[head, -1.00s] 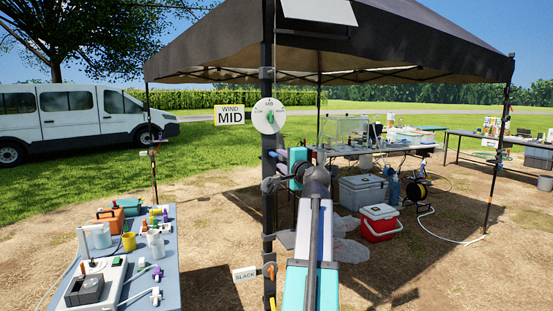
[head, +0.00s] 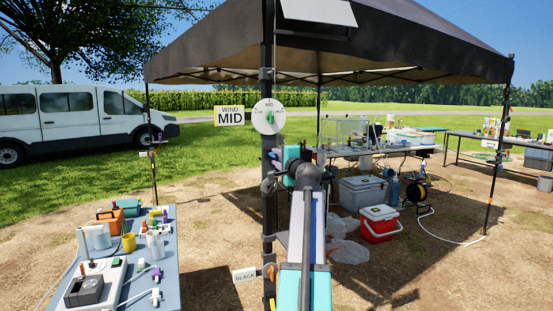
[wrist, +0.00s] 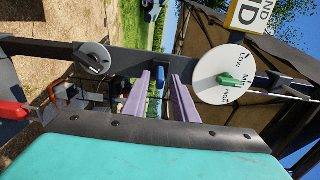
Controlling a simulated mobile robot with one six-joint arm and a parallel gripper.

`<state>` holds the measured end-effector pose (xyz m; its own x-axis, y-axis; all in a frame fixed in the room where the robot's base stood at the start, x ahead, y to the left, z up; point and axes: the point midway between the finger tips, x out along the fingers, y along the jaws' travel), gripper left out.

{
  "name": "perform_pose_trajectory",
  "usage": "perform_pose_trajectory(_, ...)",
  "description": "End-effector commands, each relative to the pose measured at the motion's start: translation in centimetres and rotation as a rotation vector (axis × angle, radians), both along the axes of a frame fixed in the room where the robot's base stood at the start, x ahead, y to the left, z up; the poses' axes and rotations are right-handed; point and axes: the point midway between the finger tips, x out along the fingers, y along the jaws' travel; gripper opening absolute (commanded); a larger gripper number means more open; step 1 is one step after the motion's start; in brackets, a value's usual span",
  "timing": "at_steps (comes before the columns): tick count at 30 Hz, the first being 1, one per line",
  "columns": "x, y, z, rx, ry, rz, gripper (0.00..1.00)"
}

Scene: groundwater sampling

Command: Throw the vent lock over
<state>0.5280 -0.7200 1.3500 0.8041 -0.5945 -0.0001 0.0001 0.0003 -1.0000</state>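In the wrist view, a small blue lever (wrist: 160,76) sits on the dark pole (wrist: 125,62); I take it for the vent lock, but no label shows on it. My gripper (wrist: 160,78) is open, its two purple fingers pointing at the pole. The blue lever shows in the gap between the fingertips; I cannot tell whether they touch it. In the head view, my teal gripper (head: 291,158) is at the tent pole (head: 267,95), just below the white dial (head: 268,116).
The dial (wrist: 224,74) has a green knob at MID, close beside one finger. A grey disc (wrist: 93,57) with a dark knob is on the other side. An orange lever (head: 270,272) and a SLACK label (head: 244,274) are lower. A crowded table (head: 170,270) stands left.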

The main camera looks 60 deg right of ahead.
Motion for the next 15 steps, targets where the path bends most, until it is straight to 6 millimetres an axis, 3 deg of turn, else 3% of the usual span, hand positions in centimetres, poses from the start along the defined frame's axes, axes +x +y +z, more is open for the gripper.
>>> perform_pose_trajectory(1, -0.01, 0.01, 0.01, 0.000, 0.000, 0.000, 0.16)
perform_pose_trajectory(4, 0.00, 0.01, 0.01, 0.000, 0.000, 0.000, 0.00)
perform_pose_trajectory(15, 0.09, -0.04, -0.57, -0.009, -0.011, 0.000, 0.00)
